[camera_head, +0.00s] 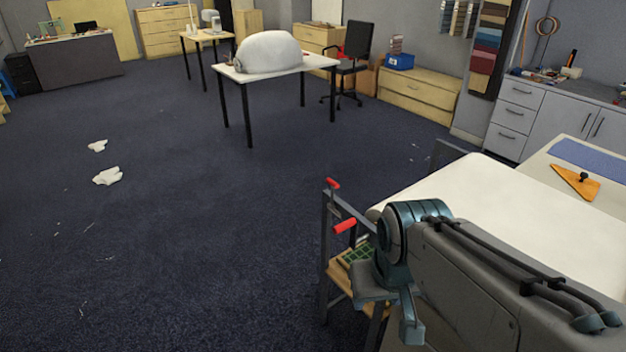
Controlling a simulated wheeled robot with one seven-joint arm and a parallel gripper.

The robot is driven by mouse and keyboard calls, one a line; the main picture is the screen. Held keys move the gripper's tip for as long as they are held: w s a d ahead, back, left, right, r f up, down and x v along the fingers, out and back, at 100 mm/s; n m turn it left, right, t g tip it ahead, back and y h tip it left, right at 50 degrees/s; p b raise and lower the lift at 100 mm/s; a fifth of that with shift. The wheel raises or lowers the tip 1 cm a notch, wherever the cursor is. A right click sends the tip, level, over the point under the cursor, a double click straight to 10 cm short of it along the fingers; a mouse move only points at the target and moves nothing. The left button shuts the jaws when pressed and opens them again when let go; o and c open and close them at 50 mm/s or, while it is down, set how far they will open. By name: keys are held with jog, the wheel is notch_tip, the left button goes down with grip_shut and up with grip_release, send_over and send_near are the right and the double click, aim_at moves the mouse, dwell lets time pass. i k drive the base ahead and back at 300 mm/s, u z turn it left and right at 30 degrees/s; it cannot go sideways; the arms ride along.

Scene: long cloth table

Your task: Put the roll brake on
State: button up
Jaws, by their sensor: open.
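Two red-gripped levers stand on the dark metal frame at the left end of the long cloth table (480,195). The upper red lever (333,184) is small and sits at the top of the frame post. The lower red lever (345,227) sticks out lower down, just left of my arm. I cannot tell which one is the roll brake, nor whether it is on. My gripper (392,308) is open, points down beside the frame, and appears to the right of and below both levers. My arm hides part of the frame and any roll there.
A wooden shelf with a green gridded item (357,256) sits low in the frame. An orange triangular tool (575,182) lies on the right-hand worktop. A white table (275,75) stands farther back. White scraps (108,176) lie on the open carpet at left.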

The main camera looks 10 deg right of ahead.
aim_at(332, 195)
jog(key=u, duration=0.05)
jog(key=k, duration=0.6)
jog(key=u, duration=0.3)
jog(key=i, duration=1.1)
jog(key=u, duration=0.5)
